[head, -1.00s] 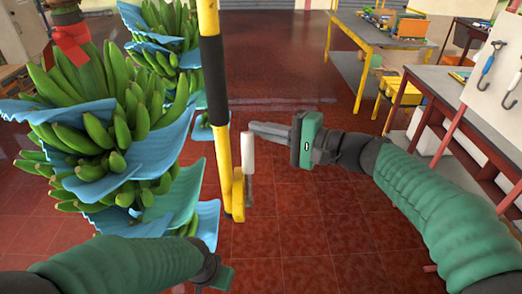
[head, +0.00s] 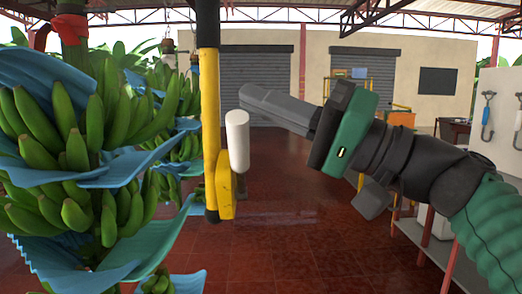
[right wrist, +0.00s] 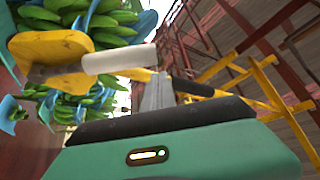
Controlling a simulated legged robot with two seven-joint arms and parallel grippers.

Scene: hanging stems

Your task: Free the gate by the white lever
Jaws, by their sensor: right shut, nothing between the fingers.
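The white lever (head: 237,142) stands upright on a yellow bracket (head: 226,185) at the gate's yellow and black post (head: 210,110). The lever also shows in the right wrist view (right wrist: 118,60), running out from the yellow bracket (right wrist: 50,58). My right gripper (head: 246,98) is shut and empty, its fingertips just above and right of the lever's top in the head view. Its fingers (right wrist: 158,92) lie beside the lever's free end in the right wrist view. I cannot tell whether they touch. My left gripper is not in view.
Green banana bunches (head: 60,150) with blue sheets (head: 130,245) hang close on the left of the post. A white board with hanging tools (head: 500,110) stands at the right. The red tiled floor (head: 290,235) is open beyond the lever.

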